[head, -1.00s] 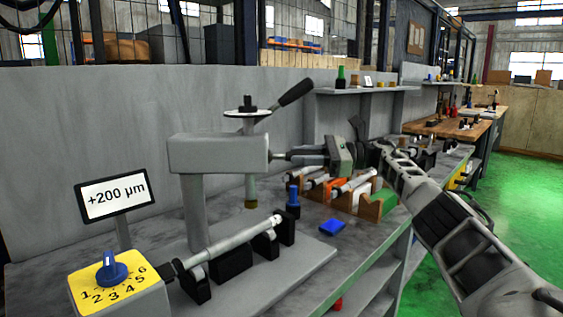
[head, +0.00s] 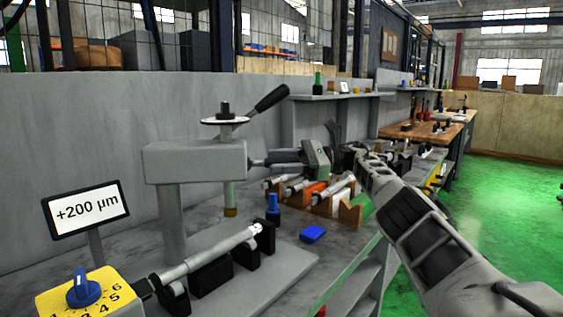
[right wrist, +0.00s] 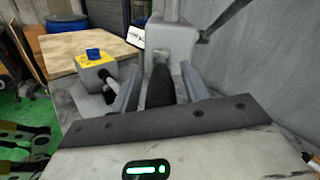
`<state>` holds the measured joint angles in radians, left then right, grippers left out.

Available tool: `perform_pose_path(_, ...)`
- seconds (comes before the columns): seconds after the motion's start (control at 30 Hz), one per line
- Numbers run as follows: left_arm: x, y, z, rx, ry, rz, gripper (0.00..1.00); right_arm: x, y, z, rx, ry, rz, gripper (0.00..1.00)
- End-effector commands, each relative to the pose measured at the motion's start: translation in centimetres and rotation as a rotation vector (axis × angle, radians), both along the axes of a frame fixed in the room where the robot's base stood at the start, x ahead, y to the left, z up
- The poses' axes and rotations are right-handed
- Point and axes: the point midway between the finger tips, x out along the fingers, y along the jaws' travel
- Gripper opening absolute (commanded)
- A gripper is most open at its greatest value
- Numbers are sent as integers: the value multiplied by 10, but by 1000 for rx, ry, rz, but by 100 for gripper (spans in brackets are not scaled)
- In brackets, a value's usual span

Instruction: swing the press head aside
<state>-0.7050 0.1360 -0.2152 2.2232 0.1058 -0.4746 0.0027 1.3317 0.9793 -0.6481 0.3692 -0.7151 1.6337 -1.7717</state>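The press head (head: 195,161) is a grey block on a grey column (head: 171,220), with a handwheel and black lever (head: 262,101) on top and a spindle (head: 230,195) below. A short bar (head: 256,162) sticks out of its right end. My right gripper (head: 284,157) is at this bar, reaching in from the right. In the right wrist view, the dark bar grip (right wrist: 160,88) lies between my two grey fingers (right wrist: 162,70). They look spread, with narrow gaps beside the grip. The press head (right wrist: 172,42) stands just beyond. My left gripper is out of view.
Under the head, a shiny cylinder (head: 205,254) lies on black supports on the base plate. A yellow dial box (head: 90,296) and a "+200 µm" sign (head: 86,210) stand at left. A blue block (head: 313,234) and wooden racks (head: 350,213) lie to the right. A grey wall stands behind.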

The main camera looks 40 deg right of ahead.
Motion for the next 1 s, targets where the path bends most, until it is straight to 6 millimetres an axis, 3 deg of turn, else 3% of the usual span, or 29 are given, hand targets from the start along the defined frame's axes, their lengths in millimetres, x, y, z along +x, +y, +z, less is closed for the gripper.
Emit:
perform_pose_path(0.17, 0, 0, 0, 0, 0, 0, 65, 0, -1, 3, -1, 1, -2, 46)
perform_pose_path(0.37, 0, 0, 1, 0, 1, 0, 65, 0, 0, 31, 0, -5, 1, 46)
perform_pose_path(0.53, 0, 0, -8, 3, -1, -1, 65, -6, 5, 37, -4, -1, 0, 46)
perform_pose_path(1.0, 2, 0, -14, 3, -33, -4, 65, -46, 42, 91, -6, 0, -1, 46)
